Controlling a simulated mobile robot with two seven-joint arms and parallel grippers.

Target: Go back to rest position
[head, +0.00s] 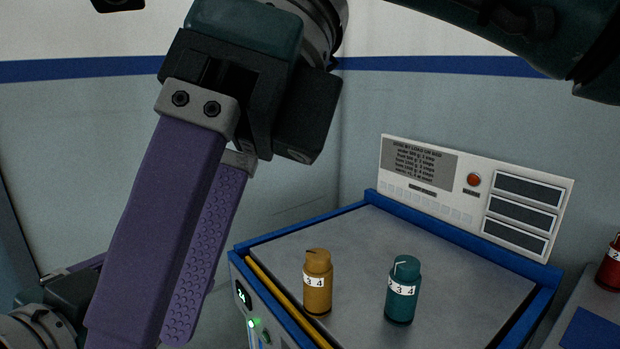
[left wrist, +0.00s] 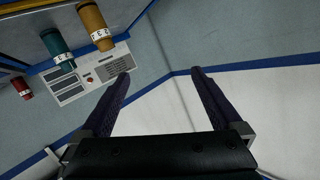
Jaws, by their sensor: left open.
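My right gripper (head: 150,332) fills the left foreground of the head view. Its hand is at the top and its two purple fingers point down, apart, with the bumpy pad of one showing and nothing seen between them. My left gripper (head: 80,267) is mostly hidden behind it at the lower left; only a sliver of purple finger and part of the wrist show. In the left wrist view, the left gripper (left wrist: 160,74) is open and empty, its fingers spread in front of the wall.
A blue-edged machine (head: 455,237) holds upright orange (head: 318,285) and teal (head: 402,292) bottles on its grey top. A panel with a red button (head: 474,180) stands behind. A red bottle (head: 610,268) stands at far right. Plain wall (left wrist: 255,50) lies beyond the left fingers.

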